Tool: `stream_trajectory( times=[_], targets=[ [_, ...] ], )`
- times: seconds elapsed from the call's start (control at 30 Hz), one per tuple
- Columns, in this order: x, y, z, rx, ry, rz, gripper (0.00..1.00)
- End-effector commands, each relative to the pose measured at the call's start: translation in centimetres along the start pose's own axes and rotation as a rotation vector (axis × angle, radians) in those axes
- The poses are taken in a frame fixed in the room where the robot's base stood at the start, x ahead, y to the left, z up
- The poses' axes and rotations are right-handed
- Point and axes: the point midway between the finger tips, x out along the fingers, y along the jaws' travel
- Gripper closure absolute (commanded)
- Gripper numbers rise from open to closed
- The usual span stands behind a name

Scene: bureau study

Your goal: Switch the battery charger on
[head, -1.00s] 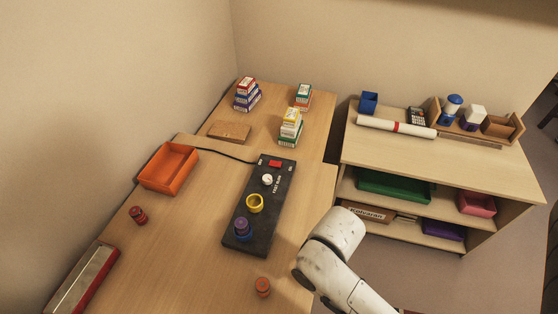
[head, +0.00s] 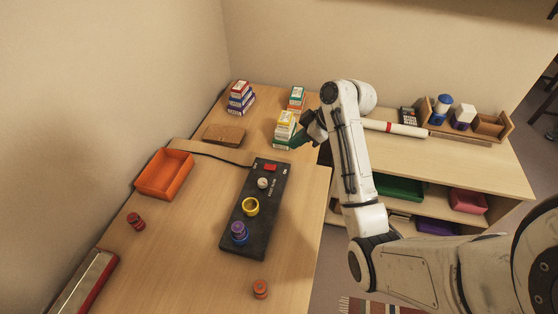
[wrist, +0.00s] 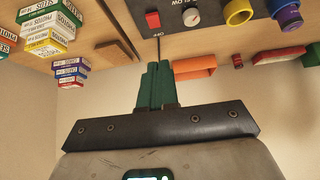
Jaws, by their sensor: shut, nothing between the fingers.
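The battery charger is a long black panel (head: 246,217) on the desk, with a red switch (head: 270,168) at its far end, a white knob (head: 263,183), a yellow ring (head: 250,206) and a purple-and-blue cylinder (head: 239,232). The red switch also shows in the wrist view (wrist: 153,20), near an OFF label. I cannot tell which side of it is pressed. My gripper (head: 298,141) is beyond and right of the switch, apart from it, beside the stacked boxes. Its green fingers (wrist: 158,72) are shut and empty.
Stacked boxes (head: 284,128) stand close to my gripper. An orange tray (head: 146,186) lies left of the charger. A dark cable (head: 222,158) runs from the charger's far end. A shelf unit (head: 470,167) is at right.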

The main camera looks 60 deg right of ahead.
Motion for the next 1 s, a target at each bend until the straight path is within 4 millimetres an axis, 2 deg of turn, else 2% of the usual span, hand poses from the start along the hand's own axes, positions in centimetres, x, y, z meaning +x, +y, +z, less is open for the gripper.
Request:
stream_trajectory(
  times=[0.17, 0.53, 0.67, 1.0],
  targets=[
    [-0.6, 0.8, -0.1, -0.014, 0.011, 0.005, 1.0],
    [0.0, 0.7, -0.1, -0.012, 0.008, 0.003, 1.0],
    [1.7, 0.6, -0.1, -0.012, 0.007, 0.0, 1.0],
    [8.2, 0.7, -0.2, -0.012, 0.006, 0.001, 1.0]
  ],
)
